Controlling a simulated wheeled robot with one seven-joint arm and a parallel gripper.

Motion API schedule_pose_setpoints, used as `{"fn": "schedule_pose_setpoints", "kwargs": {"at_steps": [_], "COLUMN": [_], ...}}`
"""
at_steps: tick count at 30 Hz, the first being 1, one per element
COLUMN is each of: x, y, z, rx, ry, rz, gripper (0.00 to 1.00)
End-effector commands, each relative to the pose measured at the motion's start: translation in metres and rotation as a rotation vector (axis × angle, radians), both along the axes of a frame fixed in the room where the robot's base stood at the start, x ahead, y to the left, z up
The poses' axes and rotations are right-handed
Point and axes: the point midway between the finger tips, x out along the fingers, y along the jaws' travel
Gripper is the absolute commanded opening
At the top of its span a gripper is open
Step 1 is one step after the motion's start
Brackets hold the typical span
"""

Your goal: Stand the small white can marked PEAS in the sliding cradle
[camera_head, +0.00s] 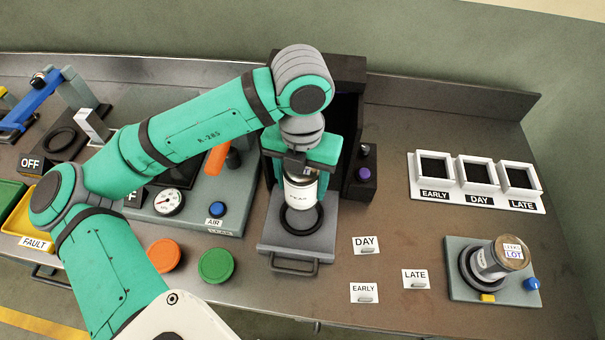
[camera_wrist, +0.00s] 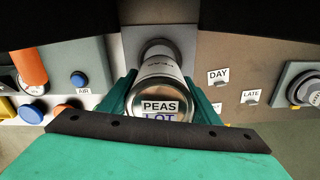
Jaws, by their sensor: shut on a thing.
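The small white can (camera_head: 300,193) marked PEAS is upright between the fingers of my gripper (camera_head: 305,172). Its lid, with PEAS and LOT labels, faces up in the wrist view (camera_wrist: 160,105). My gripper is shut on the can near its top, and green fingers show on both sides in the wrist view (camera_wrist: 165,98). The can is over the black ring of the sliding cradle (camera_head: 270,240), a grey plate with a front handle. The ring's front part shows below the can. I cannot tell whether the can's bottom touches the cradle.
A dark frame (camera_head: 362,75) stands behind the cradle. At the right, another can (camera_head: 495,258) sits on a grey fixture (camera_head: 460,285). Label cards DAY (camera_head: 365,245), LATE (camera_head: 415,279) and EARLY (camera_head: 364,292) lie on the bench. Orange (camera_head: 163,255) and green (camera_head: 216,265) discs are left of the cradle.

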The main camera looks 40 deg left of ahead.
Motion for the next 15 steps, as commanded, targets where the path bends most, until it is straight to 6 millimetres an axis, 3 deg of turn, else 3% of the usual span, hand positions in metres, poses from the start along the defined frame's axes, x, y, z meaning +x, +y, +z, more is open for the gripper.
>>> {"fn": "schedule_pose_setpoints", "kwargs": {"at_steps": [15], "x": [-0.001], "y": [0.001], "z": [-0.044], "rx": [0.000], "ry": [0.000], "rz": [0.001], "gripper": [0.22]}}
